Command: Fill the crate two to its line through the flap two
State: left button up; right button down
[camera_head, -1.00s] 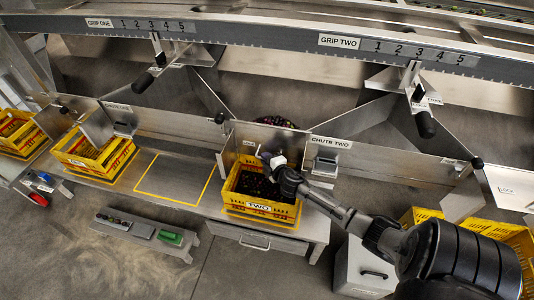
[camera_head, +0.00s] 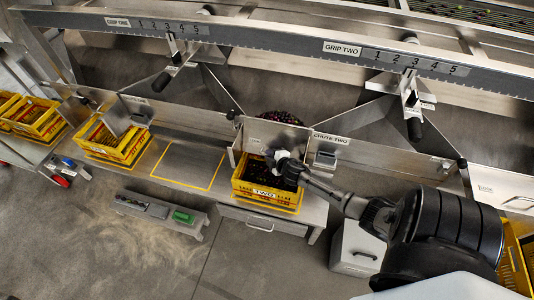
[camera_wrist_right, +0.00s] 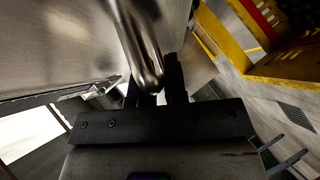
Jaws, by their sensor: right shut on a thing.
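Crate two (camera_head: 266,196), yellow with a TWO label, stands on the bench below chute two (camera_head: 332,138). Dark round fruit (camera_head: 256,174) shows inside it; the arm hides part, and I cannot make out its line. The metal flap two (camera_head: 262,132) stands at the chute mouth above the crate. My right gripper (camera_head: 284,160) is at the flap, above the crate's rear right side. In the right wrist view its fingers (camera_wrist_right: 160,88) are shut at a rounded metal bar (camera_wrist_right: 143,45), seemingly the flap's handle. The yellow crate edge (camera_wrist_right: 238,52) shows at upper right there. My left gripper is not in view.
Colourful fruit (camera_head: 280,117) lies behind the flap. A yellow-outlined empty bench spot (camera_head: 190,166) is left of crate two. Other yellow crates (camera_head: 118,146) stand further left. A low stand with a green block (camera_head: 182,216) is in front. The GRIP TWO rail (camera_head: 342,49) runs above.

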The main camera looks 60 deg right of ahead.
jog(key=c, duration=1.4)
grip_release()
jog(key=shift+c, duration=0.2)
jog(key=p+v, duration=0.5)
jog(key=v, duration=0.8)
jog(key=shift+s+a, duration=0.2)
jog(key=shift+s, duration=0.15)
jog(key=shift+r, duration=0.1)
